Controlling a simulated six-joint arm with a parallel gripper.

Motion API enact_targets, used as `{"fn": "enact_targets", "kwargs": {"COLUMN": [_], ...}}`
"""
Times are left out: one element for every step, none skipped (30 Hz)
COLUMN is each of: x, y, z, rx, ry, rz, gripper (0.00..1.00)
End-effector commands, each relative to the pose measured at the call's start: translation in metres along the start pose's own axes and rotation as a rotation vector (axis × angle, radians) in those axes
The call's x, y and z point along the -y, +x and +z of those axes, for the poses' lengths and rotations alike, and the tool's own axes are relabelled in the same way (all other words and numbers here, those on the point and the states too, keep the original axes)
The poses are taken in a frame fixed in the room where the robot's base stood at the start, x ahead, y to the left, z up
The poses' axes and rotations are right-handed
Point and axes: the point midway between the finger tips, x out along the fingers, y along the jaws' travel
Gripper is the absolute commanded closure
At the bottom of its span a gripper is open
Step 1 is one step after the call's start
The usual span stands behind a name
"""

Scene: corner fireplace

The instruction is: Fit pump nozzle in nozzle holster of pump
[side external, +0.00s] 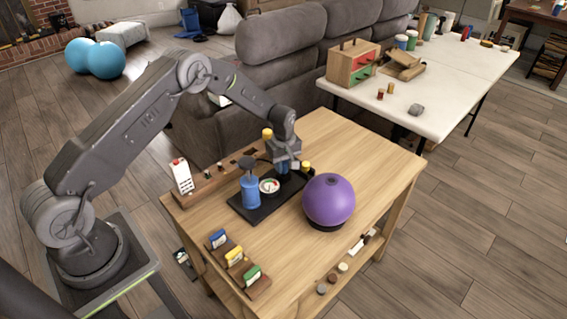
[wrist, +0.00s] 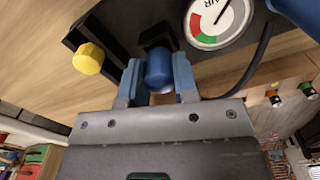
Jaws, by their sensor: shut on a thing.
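The pump stands on the wooden table with its blue barrel (side external: 250,191), black base plate (side external: 245,211) and round gauge (side external: 269,186). In the wrist view the gauge (wrist: 217,18) is at the top and the barrel (wrist: 302,12) at the top right. My gripper (wrist: 158,82) is shut on the blue pump nozzle (wrist: 159,68), which sits between its two blue fingers. A black bracket, seemingly the nozzle holster (wrist: 155,37), lies directly beyond the nozzle; I cannot tell whether the nozzle is inside it. In the side view my gripper (side external: 284,173) is low beside the gauge and hides the nozzle.
A purple ball (side external: 328,201) stands close to the right of the pump. A yellow knob (wrist: 88,58) is left of my gripper, and a black hose (wrist: 248,68) curves at its right. A wooden rack (side external: 235,256) with coloured packs is at the table's front left.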

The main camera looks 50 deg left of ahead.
Motion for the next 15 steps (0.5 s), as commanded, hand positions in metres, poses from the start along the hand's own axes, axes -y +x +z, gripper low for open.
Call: {"fn": "enact_targets", "kwargs": {"x": [-0.0001, -0.0001, -0.0001, -0.0001, -0.0001, -0.0001, -0.0001, -0.0001, -0.0002, -0.0002, -0.0002, -0.0002, -0.0002, -0.0002, -0.0002], "y": [0.0008, 0.0012, 0.0018, 0.0022, 0.0026, 0.0032, 0.0036, 0.004, 0.0045, 0.0049, 0.0053, 0.0058, 0.0063, 0.0067, 0.0073], "z": [0.0, -0.0001, -0.0001, -0.0001, -0.0001, -0.0001, -0.0001, -0.0001, -0.0001, -0.0001, -0.0001, -0.0001, -0.0001, -0.0001, -0.0001], "rx": [0.0, 0.0, 0.0, 0.0, 0.0, 0.0, 0.0, 0.0, 0.0, 0.0, 0.0, 0.0, 0.0, 0.0, 0.0], "ry": [0.0, 0.0, 0.0, 0.0, 0.0, 0.0, 0.0, 0.0, 0.0, 0.0, 0.0, 0.0, 0.0, 0.0, 0.0], "rz": [0.0, 0.0, 0.0, 0.0, 0.0, 0.0, 0.0, 0.0, 0.0, 0.0, 0.0, 0.0, 0.0, 0.0, 0.0], "gripper": [0.95, 0.95, 0.95, 0.95, 0.95, 0.95, 0.95, 0.95, 0.95, 0.95, 0.95, 0.95, 0.95, 0.95, 0.95]}}
